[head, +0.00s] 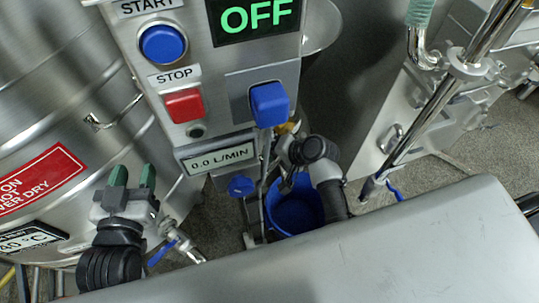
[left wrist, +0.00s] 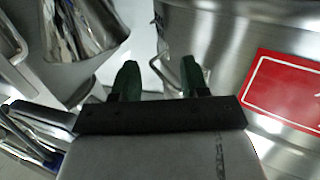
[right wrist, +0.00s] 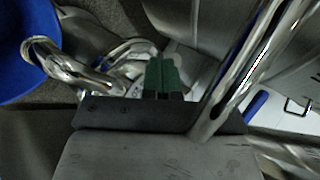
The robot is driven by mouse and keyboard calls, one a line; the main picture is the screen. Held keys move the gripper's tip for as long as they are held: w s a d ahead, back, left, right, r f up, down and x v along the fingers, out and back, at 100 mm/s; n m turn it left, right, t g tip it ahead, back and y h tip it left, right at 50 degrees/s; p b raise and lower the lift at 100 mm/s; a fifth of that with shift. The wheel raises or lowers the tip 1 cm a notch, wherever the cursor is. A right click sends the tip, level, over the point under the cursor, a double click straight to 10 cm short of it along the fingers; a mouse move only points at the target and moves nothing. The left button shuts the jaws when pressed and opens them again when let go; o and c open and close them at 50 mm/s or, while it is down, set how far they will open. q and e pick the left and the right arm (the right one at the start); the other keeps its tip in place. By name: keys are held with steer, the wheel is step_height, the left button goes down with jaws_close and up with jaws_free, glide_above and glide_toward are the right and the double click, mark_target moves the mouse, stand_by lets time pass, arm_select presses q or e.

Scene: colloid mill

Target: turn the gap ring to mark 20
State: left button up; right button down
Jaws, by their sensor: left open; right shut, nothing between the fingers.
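I cannot pick out the gap ring or its mark 20 in any view. My left gripper (head: 132,177) is at the lower left in the head view, its two green fingertips apart and empty, in front of a steel tank. It also shows open in the left wrist view (left wrist: 159,77). My right gripper shows in the right wrist view (right wrist: 162,75), its green fingers together with nothing between them, beside a slanting chrome pipe (right wrist: 250,65). In the head view its fingers cannot be made out.
The control panel has a blue start button (head: 162,44), a red stop button (head: 184,105), a blue knob (head: 269,103) and a screen reading OFF (head: 250,16). A flow display (head: 221,158) reads 0.0 L/MIN. A blue bucket (head: 297,212) stands below. A tank sign (head: 35,182) is red.

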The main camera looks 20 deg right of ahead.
arm_select(q)
steer(key=shift+r, duration=0.3)
arm_select(e)
steer(key=shift+w+a+f, duration=0.1)
steer(key=shift+w, duration=0.05)
arm_select(q)
steer(key=shift+s+a+f+g+y+p, duration=0.3)
steer(key=shift+s+f+g, duration=0.1)
steer(key=shift+f+g, duration=0.4)
steer(key=shift+s+a+f+g+y+p, duration=0.15)
steer(key=shift+s+f+g+p, duration=0.15)
steer(key=shift+f+g, duration=0.45)
steer(key=shift+s+a+f+g+y+p, duration=0.25)
steer(key=shift+s+f+g, duration=0.25)
steer(key=shift+f, duration=0.45)
arm_select(e)
steer(key=shift+w+a, duration=0.25)
steer(key=shift+a, duration=0.4)
steer(key=shift+w+a, duration=0.25)
steer(key=shift+a, duration=0.35)
